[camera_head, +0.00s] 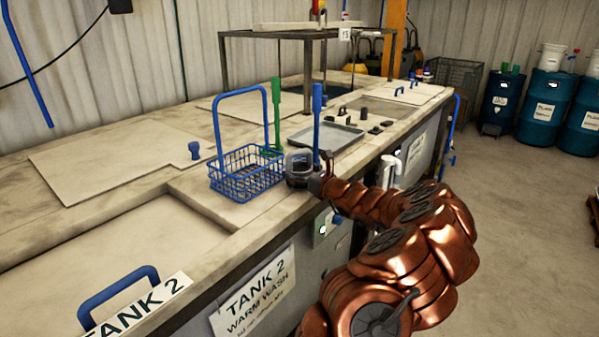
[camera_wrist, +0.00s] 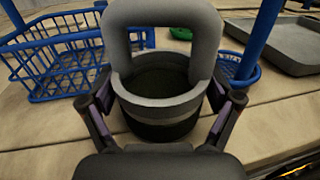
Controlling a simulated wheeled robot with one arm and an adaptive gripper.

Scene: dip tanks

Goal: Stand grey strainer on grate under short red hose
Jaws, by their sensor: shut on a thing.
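The grey strainer (camera_wrist: 160,103) is a round, dark-walled cup with a tall looped handle, upright in the wrist view. My gripper (camera_wrist: 165,98) is shut on it, with one finger on each side of its wall. In the head view the strainer (camera_head: 298,165) is at the counter's front edge, just right of the blue basket; my gripper (camera_head: 308,178) partly covers it. I cannot tell whether its bottom touches the counter. I cannot make out a short red hose or a grate with certainty in either view.
A blue wire basket (camera_head: 246,177) with a tall handle stands left of the strainer. A blue upright tool (camera_head: 316,115) and a green one (camera_head: 276,115) stand close behind. A grey tray (camera_head: 328,137) lies farther back. A metal frame (camera_head: 308,62) rises beyond.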

